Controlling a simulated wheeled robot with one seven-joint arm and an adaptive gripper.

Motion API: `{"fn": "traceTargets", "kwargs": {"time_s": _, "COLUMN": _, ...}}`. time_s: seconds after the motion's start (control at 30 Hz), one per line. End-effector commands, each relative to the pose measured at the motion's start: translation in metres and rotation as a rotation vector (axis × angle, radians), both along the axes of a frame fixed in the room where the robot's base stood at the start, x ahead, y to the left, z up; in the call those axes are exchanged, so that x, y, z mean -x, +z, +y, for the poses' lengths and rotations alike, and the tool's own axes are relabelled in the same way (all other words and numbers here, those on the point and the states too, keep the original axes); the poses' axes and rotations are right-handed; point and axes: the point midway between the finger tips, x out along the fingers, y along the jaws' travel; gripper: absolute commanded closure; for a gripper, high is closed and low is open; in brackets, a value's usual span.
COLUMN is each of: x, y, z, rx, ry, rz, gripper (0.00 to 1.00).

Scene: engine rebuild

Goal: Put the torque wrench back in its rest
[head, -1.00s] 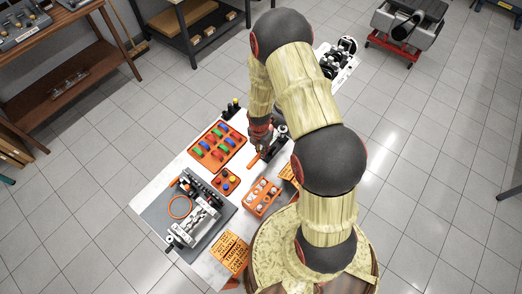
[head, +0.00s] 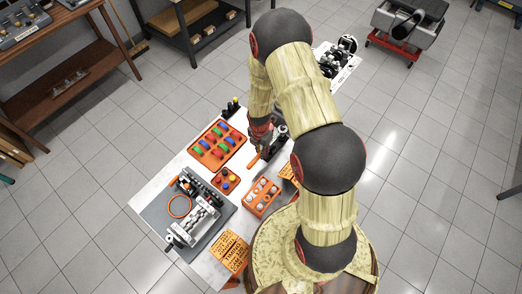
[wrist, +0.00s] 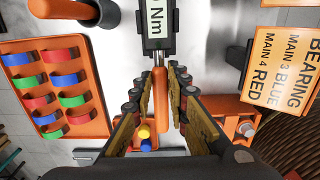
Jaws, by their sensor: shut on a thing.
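The torque wrench (wrist: 160,92) has an orange handle and a dark head with a light display reading "Nm" (wrist: 157,24) at the top of the wrist view. My gripper (wrist: 161,78) has its fingers on both sides of the handle and is shut on it. In the head view my gripper (head: 262,146) is low over the far part of the white table, with the orange handle (head: 253,161) showing beside it. A dark upright part (head: 280,133) stands just right of it; I cannot tell whether it belongs to the rest. The wrench's far end is out of the wrist view.
An orange tray of coloured bearing shells (head: 236,137) lies left. A small orange tray with coloured caps (head: 236,178) and an orange piston tray (head: 275,199) are nearer. A grey mat (head: 216,233) holds engine parts. A dark post (wrist: 235,60) stands right of the wrench.

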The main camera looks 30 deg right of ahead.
Motion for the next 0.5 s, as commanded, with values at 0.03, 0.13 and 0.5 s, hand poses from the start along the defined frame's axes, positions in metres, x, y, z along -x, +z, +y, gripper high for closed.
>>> {"fn": "traceTargets", "kwargs": {"time_s": 0.03, "x": -0.0007, "y": -0.0006, "z": -0.0001, "rx": 0.001, "ry": 0.000, "rz": -0.001, "gripper": 1.00}}
{"fn": "traceTargets", "kwargs": {"time_s": 0.13, "x": -0.0007, "y": -0.0019, "z": -0.0001, "rx": 0.001, "ry": 0.000, "rz": -0.001, "gripper": 1.00}}
{"fn": "traceTargets", "kwargs": {"time_s": 0.5, "x": -0.0008, "y": -0.0067, "z": -0.0001, "rx": 0.001, "ry": 0.000, "rz": -0.001, "gripper": 1.00}}
